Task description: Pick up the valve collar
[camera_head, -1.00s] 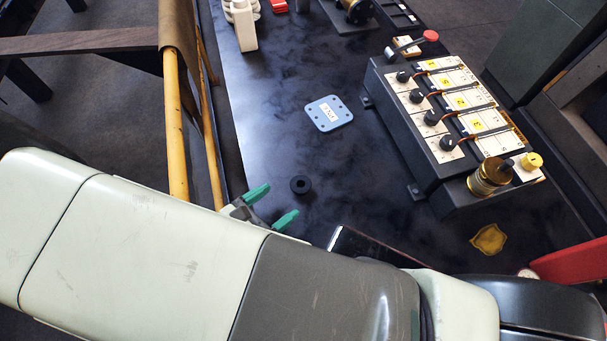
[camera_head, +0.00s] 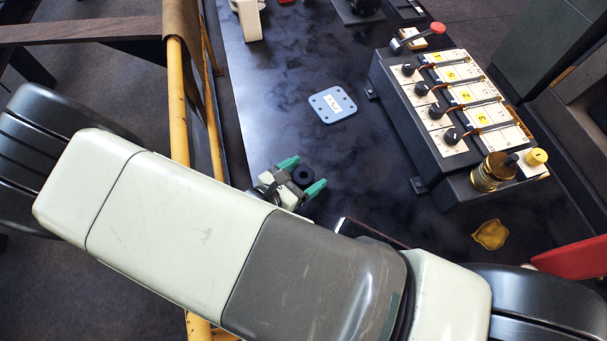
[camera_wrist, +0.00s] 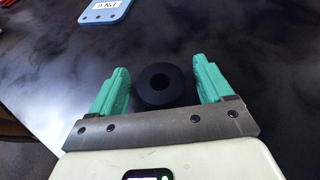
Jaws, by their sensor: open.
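The valve collar (camera_head: 302,176) is a small black ring with a round hole, lying flat on the dark table. My gripper (camera_head: 303,175) is open, with its green fingertips on either side of the collar in the head view. In the wrist view the collar (camera_wrist: 164,86) sits between the two green fingers (camera_wrist: 161,82), with a visible gap on the left and a smaller gap on the right. Whether either finger touches it, and how high they are, I cannot tell.
A blue plate with a white label (camera_head: 332,105) lies beyond the collar. A box with switches and numbered labels (camera_head: 455,115) stands to the right, with a brass fitting (camera_head: 493,172). A yellow rag-like piece (camera_head: 490,235) lies near it. A yellow rail (camera_head: 178,120) runs along the left.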

